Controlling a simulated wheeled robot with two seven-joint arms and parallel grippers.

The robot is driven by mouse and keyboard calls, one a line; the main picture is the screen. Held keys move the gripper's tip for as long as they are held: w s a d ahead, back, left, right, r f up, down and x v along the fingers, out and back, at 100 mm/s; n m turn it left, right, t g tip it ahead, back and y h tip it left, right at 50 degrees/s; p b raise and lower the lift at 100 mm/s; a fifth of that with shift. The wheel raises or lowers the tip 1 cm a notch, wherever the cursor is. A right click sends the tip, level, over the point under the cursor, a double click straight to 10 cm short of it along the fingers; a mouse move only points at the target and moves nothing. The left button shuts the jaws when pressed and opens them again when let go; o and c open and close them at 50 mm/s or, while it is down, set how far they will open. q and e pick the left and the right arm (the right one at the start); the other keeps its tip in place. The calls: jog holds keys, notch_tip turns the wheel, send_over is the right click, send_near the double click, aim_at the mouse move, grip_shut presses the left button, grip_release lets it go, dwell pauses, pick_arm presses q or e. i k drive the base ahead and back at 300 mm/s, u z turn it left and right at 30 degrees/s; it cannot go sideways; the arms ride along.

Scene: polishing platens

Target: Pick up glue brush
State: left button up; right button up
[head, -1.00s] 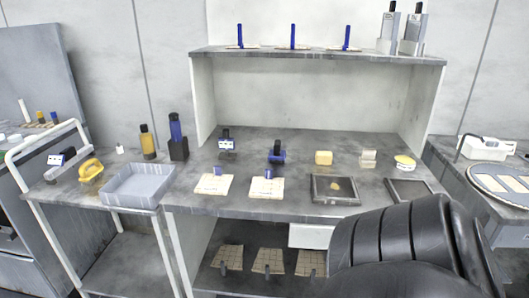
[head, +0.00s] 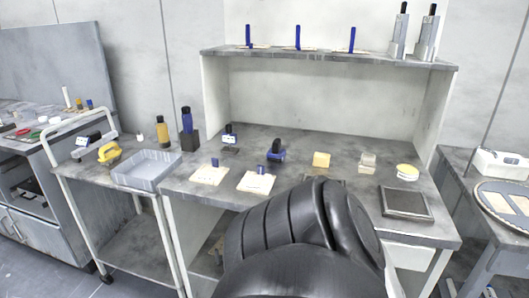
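No object is plainly recognisable as the glue brush. Two grey holders with black handles, the left one (head: 398,38) and the right one (head: 428,40), stand on the upper shelf at the right. A blue-topped item sits in a dark holder (head: 189,140) at the left end of the bench. I cannot tell whether any of these is the brush. Neither gripper is in view. A large black link of my arm fills the lower middle and hides part of the bench's front and the shelf below.
The bench (head: 340,145) holds a yellow block (head: 321,160), a dark tray (head: 405,203) and square pads (head: 210,174). A cart at left carries a grey bin (head: 147,168), a yellow-handled tool (head: 109,153) and a yellow bottle (head: 162,132). A round platen (head: 506,202) is at right.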

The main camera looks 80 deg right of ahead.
aim_at(366, 165)
jog(key=k, duration=1.2)
jog(key=z, duration=0.4)
